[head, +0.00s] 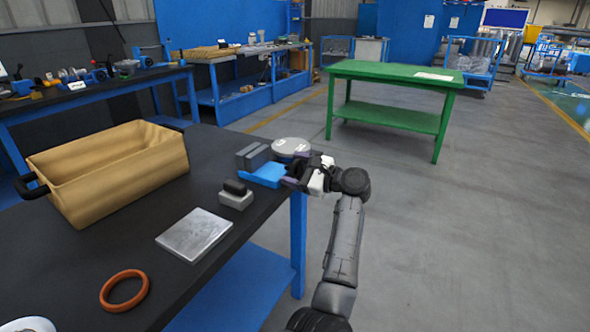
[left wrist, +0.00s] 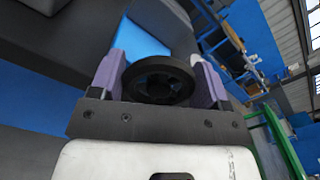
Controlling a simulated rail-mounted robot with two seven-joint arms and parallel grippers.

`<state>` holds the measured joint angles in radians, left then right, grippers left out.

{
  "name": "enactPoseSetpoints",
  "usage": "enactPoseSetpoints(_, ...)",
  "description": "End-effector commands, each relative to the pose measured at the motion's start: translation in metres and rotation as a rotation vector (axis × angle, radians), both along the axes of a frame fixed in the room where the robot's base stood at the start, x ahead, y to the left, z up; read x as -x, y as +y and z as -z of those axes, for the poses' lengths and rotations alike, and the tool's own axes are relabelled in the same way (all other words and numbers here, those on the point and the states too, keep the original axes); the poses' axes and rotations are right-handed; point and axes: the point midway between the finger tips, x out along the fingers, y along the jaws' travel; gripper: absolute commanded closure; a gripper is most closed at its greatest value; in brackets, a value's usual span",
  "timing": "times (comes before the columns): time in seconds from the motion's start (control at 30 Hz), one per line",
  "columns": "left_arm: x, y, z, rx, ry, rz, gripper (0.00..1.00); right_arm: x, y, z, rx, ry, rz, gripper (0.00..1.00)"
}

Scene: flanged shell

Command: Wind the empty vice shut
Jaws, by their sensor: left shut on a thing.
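The vice (head: 264,175) stands at the right edge of the dark bench in the head view, with a blue body and grey jaw blocks (head: 253,156). Any gap between the jaws is too small to tell. In the left wrist view its blue body (left wrist: 143,42) lies beyond a black round handwheel (left wrist: 158,82). My left gripper (head: 303,174) is at the vice's right end, over the bench edge. In the left wrist view its purple-grey fingers (left wrist: 158,78) are shut on the handwheel, one on each side. My right gripper is not in view.
A grey round flanged part (head: 291,147) is right behind the vice. On the bench are a grey block with a black top (head: 236,195), a metal plate (head: 194,234), an orange ring (head: 124,290) and a tan bin (head: 110,170). Open floor lies right, before a green table (head: 395,75).

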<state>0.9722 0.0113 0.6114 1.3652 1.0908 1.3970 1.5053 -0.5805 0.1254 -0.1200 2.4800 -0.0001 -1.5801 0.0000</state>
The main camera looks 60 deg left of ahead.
Motion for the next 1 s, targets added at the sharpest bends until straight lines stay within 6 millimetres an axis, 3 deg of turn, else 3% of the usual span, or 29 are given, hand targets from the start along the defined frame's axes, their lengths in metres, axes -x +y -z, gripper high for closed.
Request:
enactPoseSetpoints(0.57, -0.0003, -0.0006, 0.0006, -0.014, -0.025, 0.001, 0.54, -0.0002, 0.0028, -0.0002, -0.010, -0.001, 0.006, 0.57)
enactPoseSetpoints(0.6, -0.0003, -0.0006, 0.0006, -0.014, -0.025, 0.001, 0.29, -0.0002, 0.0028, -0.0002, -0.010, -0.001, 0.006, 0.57)
enactPoseSetpoints(0.87, 0.0000, -0.0003, 0.0000, -0.015, -0.026, 0.000, 0.05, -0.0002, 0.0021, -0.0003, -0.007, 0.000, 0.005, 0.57)
enactPoseSetpoints(1.0, 0.0002, -0.0002, -0.0003, -0.015, -0.026, 0.000, 0.05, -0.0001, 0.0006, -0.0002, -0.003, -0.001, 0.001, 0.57)
